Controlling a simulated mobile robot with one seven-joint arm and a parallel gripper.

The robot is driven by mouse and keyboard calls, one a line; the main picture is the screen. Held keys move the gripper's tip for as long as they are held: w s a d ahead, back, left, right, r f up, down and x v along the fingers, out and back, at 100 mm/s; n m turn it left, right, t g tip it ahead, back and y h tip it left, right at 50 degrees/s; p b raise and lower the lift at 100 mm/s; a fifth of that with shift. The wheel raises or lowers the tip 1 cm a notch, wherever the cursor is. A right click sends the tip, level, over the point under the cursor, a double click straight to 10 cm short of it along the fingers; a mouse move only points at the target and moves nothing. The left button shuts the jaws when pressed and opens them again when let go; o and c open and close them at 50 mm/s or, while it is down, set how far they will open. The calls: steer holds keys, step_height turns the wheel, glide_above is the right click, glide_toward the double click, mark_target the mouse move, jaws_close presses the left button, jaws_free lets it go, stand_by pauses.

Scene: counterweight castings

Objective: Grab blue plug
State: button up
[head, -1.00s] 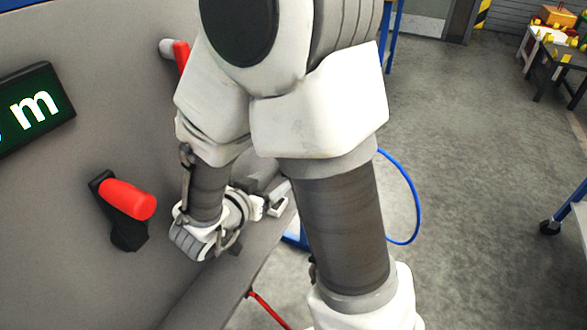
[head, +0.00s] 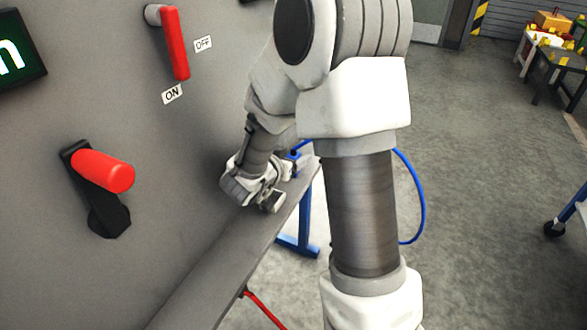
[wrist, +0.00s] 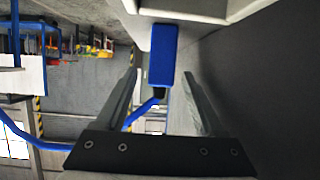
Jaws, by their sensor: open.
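The blue plug (wrist: 162,55) shows upper centre in the wrist view, a blue block with a blue cable running from its lower end. It lies between the tips of my gripper's two fingers as seen there, with a gap on each side; how far ahead it is, I cannot tell. My gripper (wrist: 160,76) is open and empty. In the head view, the plug (head: 293,156) is a small blue patch at the far end of the grey ledge (head: 215,265), just beyond my gripper (head: 275,193), whose fingers are partly hidden there.
A grey panel on the left carries a red-handled lever (head: 103,170), a red switch handle (head: 174,43) with ON and OFF labels, and a green-lit display (head: 18,55). A blue cable (head: 422,195) loops beside my arm. Open floor (head: 480,150) lies right.

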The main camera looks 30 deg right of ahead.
steer(key=shift+w+d+f, duration=0.15)
steer(key=shift+w+d, duration=0.1)
steer(key=shift+d, duration=0.05)
steer(key=shift+c, duration=0.2)
jaws_close()
